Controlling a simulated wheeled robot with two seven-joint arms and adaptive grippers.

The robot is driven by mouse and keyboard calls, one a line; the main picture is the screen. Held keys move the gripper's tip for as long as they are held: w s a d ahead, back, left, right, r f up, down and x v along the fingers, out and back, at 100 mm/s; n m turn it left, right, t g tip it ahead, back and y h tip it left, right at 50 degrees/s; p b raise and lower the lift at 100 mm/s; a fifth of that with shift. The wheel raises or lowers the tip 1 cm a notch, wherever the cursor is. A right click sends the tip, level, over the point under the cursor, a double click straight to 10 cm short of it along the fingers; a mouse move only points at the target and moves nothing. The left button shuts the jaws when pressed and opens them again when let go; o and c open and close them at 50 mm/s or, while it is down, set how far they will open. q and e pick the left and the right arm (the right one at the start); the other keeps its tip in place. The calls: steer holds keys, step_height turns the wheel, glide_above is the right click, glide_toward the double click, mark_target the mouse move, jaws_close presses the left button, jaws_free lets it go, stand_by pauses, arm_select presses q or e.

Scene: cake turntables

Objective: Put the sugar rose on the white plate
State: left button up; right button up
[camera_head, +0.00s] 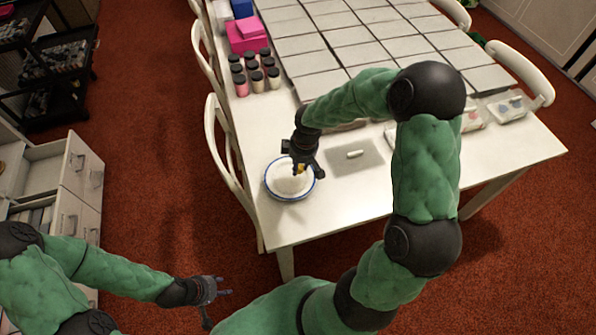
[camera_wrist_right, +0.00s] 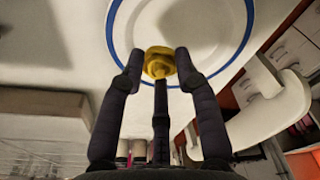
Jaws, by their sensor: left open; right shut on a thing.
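The sugar rose is a small yellow piece (camera_wrist_right: 159,62), held between the fingers of my right gripper (camera_wrist_right: 160,68). In the head view my right gripper (camera_head: 303,163) is over the right part of the white plate, with a bit of yellow at its tips. The white plate (camera_head: 284,183) has a blue rim and stands near the table's front left corner. In the wrist view the plate (camera_wrist_right: 195,22) lies behind the rose; I cannot tell whether the rose touches it. My left gripper (camera_head: 207,290) is open and empty, low over the floor, away from the table.
A grey square mat with a white piece (camera_head: 355,154) lies right of the plate. Several small jars (camera_head: 255,75) and pink boxes (camera_head: 247,36) stand further back. Grey tiles (camera_head: 345,45) cover the far tabletop. Chairs (camera_head: 222,150) line the left side.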

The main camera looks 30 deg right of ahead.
step_height(320, 180, down, 4)
steer(key=shift+w+a+r+b, duration=0.1)
steer(key=shift+w+r+b, duration=0.05)
steer(key=shift+b, duration=0.75)
steer(key=shift+r, duration=0.1)
steer(key=o, duration=0.3)
steer(key=shift+f, duration=0.2)
steer(key=shift+o, duration=0.9)
steer(key=shift+r, duration=0.2)
